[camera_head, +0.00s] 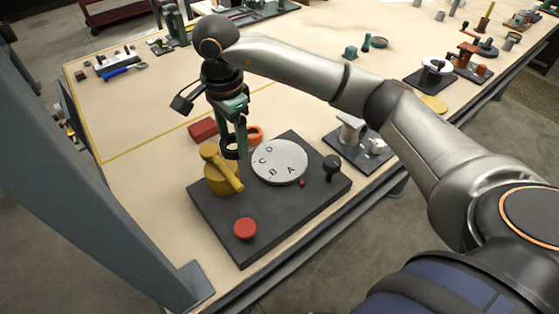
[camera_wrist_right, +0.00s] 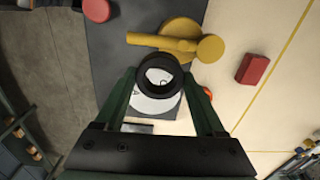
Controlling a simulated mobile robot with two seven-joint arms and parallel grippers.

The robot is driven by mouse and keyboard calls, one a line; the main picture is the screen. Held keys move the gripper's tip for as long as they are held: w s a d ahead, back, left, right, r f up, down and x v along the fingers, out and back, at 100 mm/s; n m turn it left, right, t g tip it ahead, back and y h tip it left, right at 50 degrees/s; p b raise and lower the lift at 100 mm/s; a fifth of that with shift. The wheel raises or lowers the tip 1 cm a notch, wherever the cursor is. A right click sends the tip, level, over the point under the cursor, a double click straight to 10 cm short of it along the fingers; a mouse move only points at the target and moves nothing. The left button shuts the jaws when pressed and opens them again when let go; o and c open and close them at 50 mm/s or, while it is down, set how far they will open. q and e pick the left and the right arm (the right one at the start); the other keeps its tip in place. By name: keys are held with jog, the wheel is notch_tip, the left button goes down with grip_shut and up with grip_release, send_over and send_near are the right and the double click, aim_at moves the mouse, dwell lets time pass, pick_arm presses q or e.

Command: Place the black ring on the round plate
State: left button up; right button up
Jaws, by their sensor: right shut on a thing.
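The round plate (camera_head: 279,161) is a pale disc marked A, B, C and D, lying flat on a dark base board (camera_head: 262,209). My right gripper (camera_head: 236,148) points down and is shut on the black ring (camera_head: 229,153). It holds the ring above the board, left of the plate and close to the yellow part. In the right wrist view the black ring (camera_wrist_right: 158,58) sits between the fingertips, and part of the plate (camera_wrist_right: 152,103) shows behind it. My left gripper is not in view.
A yellow post with a slanted arm (camera_head: 222,176) stands beside the gripper. An orange ring (camera_head: 254,133) and a red block (camera_head: 203,129) lie behind the board. A red button (camera_head: 245,229) and a black knob (camera_head: 332,164) stand on the board. Another fixture (camera_head: 356,139) is at the right.

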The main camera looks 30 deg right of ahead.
jog(key=m, duration=0.2)
jog(key=w+m, duration=0.1)
jog(key=m, duration=0.2)
jog(key=a+m+b, duration=0.1)
jog(key=m, duration=0.1)
jog(key=shift+w+r, duration=0.3)
jog(key=shift+r, duration=0.1)
jog(key=m, duration=0.4)
jog(key=shift+w+a+r+m, duration=0.25)
jog(key=shift+w+a+m, duration=0.05)
jog(key=shift+w, duration=0.05)
jog(key=m, duration=0.4)
send_over(280, 160)
jog(key=shift+m, duration=0.3)
jog(key=f, duration=0.5)
jog(key=a+f, duration=0.1)
jog(key=f, duration=0.2)
jog(key=shift+w+f, duration=0.1)
jog(key=shift+w, duration=0.05)
jog(key=f, duration=0.1)
jog(key=d+f, duration=0.1)
jog(key=f, duration=0.1)
jog(key=shift+f, duration=0.65)
